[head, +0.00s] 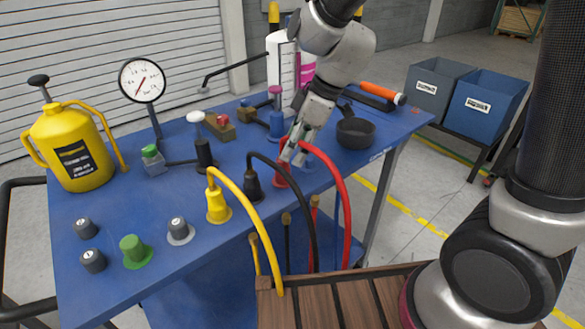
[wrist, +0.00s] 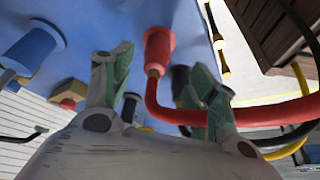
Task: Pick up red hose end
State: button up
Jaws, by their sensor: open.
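The red hose (head: 341,190) arches from the blue table top down over its front edge. Its red end fitting (head: 281,172) stands on the table, partly behind my gripper (head: 293,155). In the wrist view the red hose end (wrist: 158,50) shows as a red cylinder with a brass-coloured collar. My gripper (wrist: 158,82) is open, with its two green-padded fingers spread. The hose end lies between and beyond the fingertips in that view, and the hose bends right past the right finger. I cannot tell whether a finger touches the hose.
A black hose fitting (head: 253,186) and a yellow hose fitting (head: 217,206) stand to the left on the blue table (head: 190,268). A black pan-like bowl (head: 355,133) is close on the right. A blue fitting (head: 276,122) stands behind. The front left holds several knobs.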

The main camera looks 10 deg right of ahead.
aim_at(282, 167)
jog(key=x, duration=0.7)
jog(key=shift+w+a+f, duration=0.25)
jog(key=shift+w+f, duration=0.05)
grip_shut()
notch_tip(282, 167, up, 10)
jog(key=shift+r, duration=0.1)
dwell(0.3)
jog(key=shift+d, duration=0.1)
